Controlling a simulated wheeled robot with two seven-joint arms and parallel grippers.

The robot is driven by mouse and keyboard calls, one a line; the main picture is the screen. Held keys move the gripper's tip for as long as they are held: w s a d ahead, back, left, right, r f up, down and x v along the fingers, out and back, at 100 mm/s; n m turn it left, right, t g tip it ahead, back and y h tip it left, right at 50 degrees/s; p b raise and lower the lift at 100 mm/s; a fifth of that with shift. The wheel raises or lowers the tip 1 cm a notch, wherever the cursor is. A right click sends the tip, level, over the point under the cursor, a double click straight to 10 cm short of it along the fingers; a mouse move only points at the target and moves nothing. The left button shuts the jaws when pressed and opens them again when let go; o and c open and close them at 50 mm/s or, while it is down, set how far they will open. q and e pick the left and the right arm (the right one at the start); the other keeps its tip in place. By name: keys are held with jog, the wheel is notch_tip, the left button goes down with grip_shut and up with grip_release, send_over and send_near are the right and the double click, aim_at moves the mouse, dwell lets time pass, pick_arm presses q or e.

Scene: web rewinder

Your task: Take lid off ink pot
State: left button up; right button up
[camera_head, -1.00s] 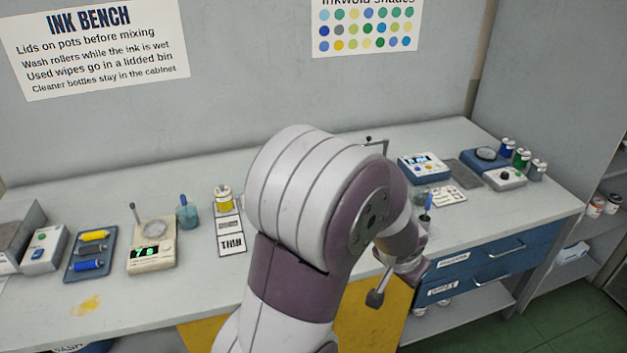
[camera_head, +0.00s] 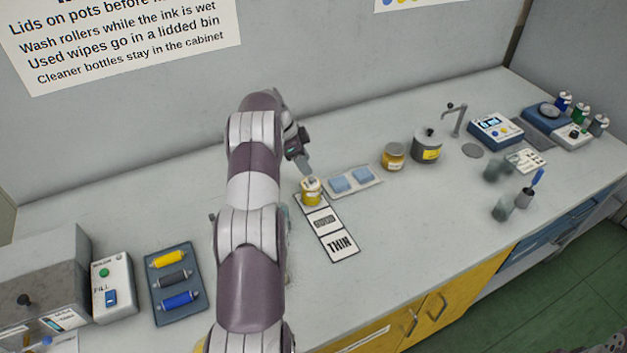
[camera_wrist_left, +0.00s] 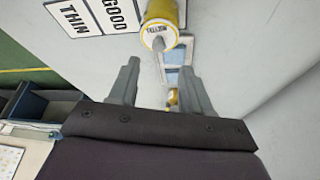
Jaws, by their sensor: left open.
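A small yellow pot (camera_head: 311,192) with a pale top stands at the far end of the white strip card. An amber pot (camera_head: 393,158) and a grey lidded pot with a yellow label (camera_head: 427,147) stand farther right. Which is the ink pot I cannot tell for certain.
A tray with two blue pads (camera_head: 366,188) lies right of the yellow pot. A roller tray (camera_head: 175,284) and a switch box (camera_head: 111,287) are at left. Cups (camera_head: 503,207) stand at right. The bench front middle is clear.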

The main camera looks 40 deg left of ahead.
aim_at(311, 178)
pick_arm(q)
jog(key=x, duration=0.1)
jog(key=p+x, duration=0.1)
jog(key=x, duration=0.1)
jog(key=s+x, duration=0.1)
jog(key=x, duration=0.1)
jog(key=shift+a+f+p, duration=0.15)
jog(key=shift+a+p, duration=0.1)
jog(key=shift+p, duration=0.15)
jog(key=shift+w+d+f, duration=0.1)
jog(key=shift+w+f, duration=0.05)
jog(key=shift+f, duration=0.15)
jog(key=shift+w+d, duration=0.1)
jog(key=shift+d, duration=0.1)
jog(key=shift+a, duration=0.1)
grip_shut()
